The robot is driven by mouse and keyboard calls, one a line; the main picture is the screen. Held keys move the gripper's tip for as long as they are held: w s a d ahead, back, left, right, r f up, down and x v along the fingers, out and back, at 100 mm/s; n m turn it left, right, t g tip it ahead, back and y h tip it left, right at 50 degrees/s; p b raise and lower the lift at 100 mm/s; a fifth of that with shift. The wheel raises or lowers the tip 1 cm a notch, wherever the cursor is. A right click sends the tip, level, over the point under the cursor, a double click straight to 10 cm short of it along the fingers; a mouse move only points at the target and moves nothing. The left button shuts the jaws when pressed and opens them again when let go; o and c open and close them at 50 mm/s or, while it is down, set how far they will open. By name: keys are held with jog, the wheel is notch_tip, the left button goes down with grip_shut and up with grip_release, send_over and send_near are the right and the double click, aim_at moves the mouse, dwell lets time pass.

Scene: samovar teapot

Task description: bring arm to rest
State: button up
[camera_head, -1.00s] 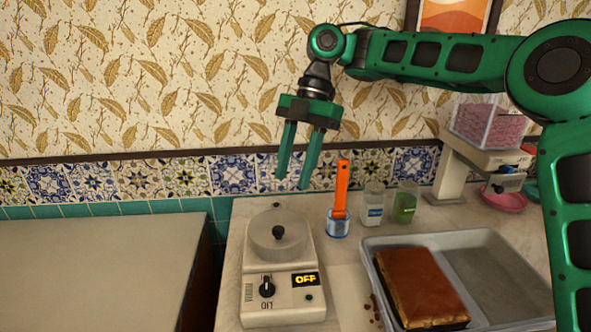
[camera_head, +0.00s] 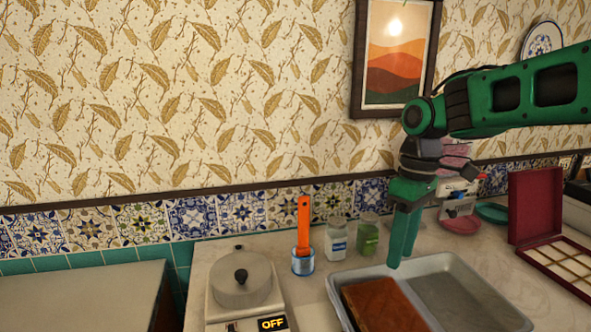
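My gripper (camera_head: 398,262) hangs pointing down over the back part of the metal tray, in front of the dispenser. It is turned so that its fingers overlap in the view, so the gap between them cannot be judged. No object shows at its fingertips. My green arm reaches in from the right edge, level with the framed picture.
The metal tray (camera_head: 462,281) holds a brown slab (camera_head: 382,305). Left of it stand two jars (camera_head: 336,240), (camera_head: 367,236), an orange-handled tool in a blue cup (camera_head: 303,262), and an appliance reading OFF (camera_head: 240,280). An open red box (camera_head: 535,210) lies right.

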jog(key=s+d+f+m, duration=0.4)
jog(key=s+d+m, duration=0.3)
jog(key=s+d, duration=0.3)
jog(key=s+d+f+m+t, duration=0.1)
jog(key=s+d+f+m, duration=0.3)
jog(key=s+d+m, duration=0.4)
jog(key=s+d, duration=0.2)
jog(key=s, duration=0.1)
jog(key=shift+s+m+h, duration=0.2)
jog(key=shift+m+h, duration=0.1)
jog(key=shift+h, duration=0.1)
jog(key=shift+w+f, duration=0.15)
jog(key=shift+w+f, duration=0.2)
jog(key=shift+w, duration=0.3)
